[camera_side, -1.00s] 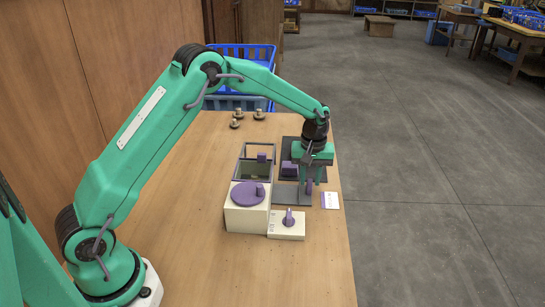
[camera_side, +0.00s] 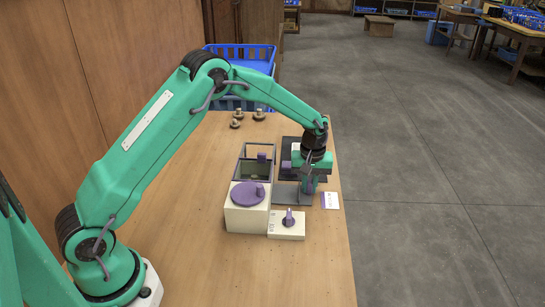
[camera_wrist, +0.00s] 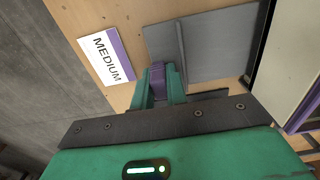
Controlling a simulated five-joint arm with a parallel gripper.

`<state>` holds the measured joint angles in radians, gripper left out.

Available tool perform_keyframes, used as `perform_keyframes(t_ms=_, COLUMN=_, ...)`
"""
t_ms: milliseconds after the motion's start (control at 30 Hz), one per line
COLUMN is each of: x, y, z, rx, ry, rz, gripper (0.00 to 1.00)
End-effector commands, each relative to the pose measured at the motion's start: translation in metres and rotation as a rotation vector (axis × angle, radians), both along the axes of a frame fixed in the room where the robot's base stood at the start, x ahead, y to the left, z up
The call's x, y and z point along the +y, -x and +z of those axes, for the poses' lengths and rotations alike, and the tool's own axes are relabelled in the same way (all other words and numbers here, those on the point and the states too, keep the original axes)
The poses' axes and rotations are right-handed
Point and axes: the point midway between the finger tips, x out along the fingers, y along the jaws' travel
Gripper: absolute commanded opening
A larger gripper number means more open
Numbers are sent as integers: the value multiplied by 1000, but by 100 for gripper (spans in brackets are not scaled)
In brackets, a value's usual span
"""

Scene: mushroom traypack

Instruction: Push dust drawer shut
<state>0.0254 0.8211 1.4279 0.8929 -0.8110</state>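A flat grey drawer (camera_side: 285,194) lies beside the cream box with the purple lid, out to its right. It also shows in the wrist view (camera_wrist: 215,45), with a raised ridge across it. A purple handle (camera_wrist: 157,80) stands at its outer end. My gripper (camera_wrist: 160,95) is down at this handle, with one green finger on each side and no clear gap visible. In the side view my gripper (camera_side: 308,186) hides part of the handle and drawer.
The cream box (camera_side: 245,216) has a purple round lid (camera_side: 248,194). A cream block with a purple knob (camera_side: 289,219) stands in front of the drawer. A MEDIUM card (camera_wrist: 106,58) lies beside it. An open-framed bin (camera_side: 252,168) and dark tray (camera_side: 291,172) stand behind.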

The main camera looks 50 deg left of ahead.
Motion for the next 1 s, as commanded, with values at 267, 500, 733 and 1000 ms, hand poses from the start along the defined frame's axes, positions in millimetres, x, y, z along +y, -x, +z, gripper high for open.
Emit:
perform_keyframes(t_ms=267, x=4, y=4, z=1, rx=0, ry=0, rz=1, gripper=2)
perform_keyframes(t_ms=500, x=13, y=12, z=1, rx=-1, ry=0, rz=1, gripper=2)
perform_keyframes(t_ms=733, x=21, y=20, z=1, rx=-1, ry=0, rz=1, gripper=2)
perform_keyframes(t_ms=1000, x=30, y=29, z=1, rx=-1, ry=0, rz=1, gripper=2)
